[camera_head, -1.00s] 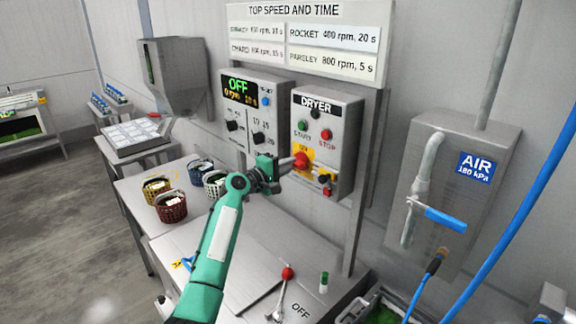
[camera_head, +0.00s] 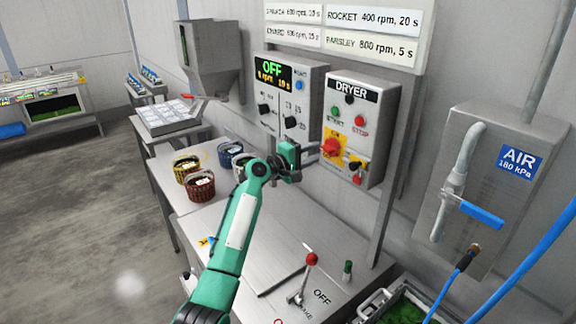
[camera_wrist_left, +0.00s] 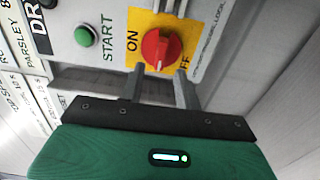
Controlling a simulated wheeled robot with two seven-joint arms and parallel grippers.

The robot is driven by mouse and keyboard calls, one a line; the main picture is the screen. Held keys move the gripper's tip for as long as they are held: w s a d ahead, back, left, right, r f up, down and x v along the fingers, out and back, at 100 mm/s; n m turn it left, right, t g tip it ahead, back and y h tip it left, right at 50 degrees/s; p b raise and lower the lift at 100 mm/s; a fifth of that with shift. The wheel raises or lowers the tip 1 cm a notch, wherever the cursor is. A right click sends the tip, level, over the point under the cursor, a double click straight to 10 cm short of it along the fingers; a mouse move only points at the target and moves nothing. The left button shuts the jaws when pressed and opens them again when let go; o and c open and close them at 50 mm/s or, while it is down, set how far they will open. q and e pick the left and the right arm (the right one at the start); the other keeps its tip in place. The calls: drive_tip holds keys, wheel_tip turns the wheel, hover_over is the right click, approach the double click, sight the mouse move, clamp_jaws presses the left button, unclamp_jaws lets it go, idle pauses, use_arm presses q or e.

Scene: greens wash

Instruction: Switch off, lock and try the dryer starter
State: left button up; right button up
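The dryer starter (camera_head: 376,108) is a grey box labelled DRYER on the wall panel, with a green START button (camera_head: 335,112) and a red STOP button (camera_head: 361,121). Its red rotary switch (camera_head: 332,147) sits on a yellow plate marked ON and OFF; in the wrist view the red knob (camera_wrist_left: 160,47) lies just beyond my fingertips. A small red item (camera_head: 357,179), perhaps a padlock, hangs at the box's lower right. My left gripper (camera_head: 312,152) is open and empty, its fingers (camera_wrist_left: 160,80) spread either side below the knob. My right gripper is out of view.
The spinner control box (camera_head: 284,66), reading OFF, is left of the starter. Several baskets (camera_head: 200,184) stand on the steel table. A red-knobbed lever (camera_head: 305,275) rises from the bench below. An air box (camera_head: 485,170) with a blue valve handle is at right.

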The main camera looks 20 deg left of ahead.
use_arm(q)
drive_tip(key=b+v, duration=0.3)
drive_tip(key=v, duration=0.8)
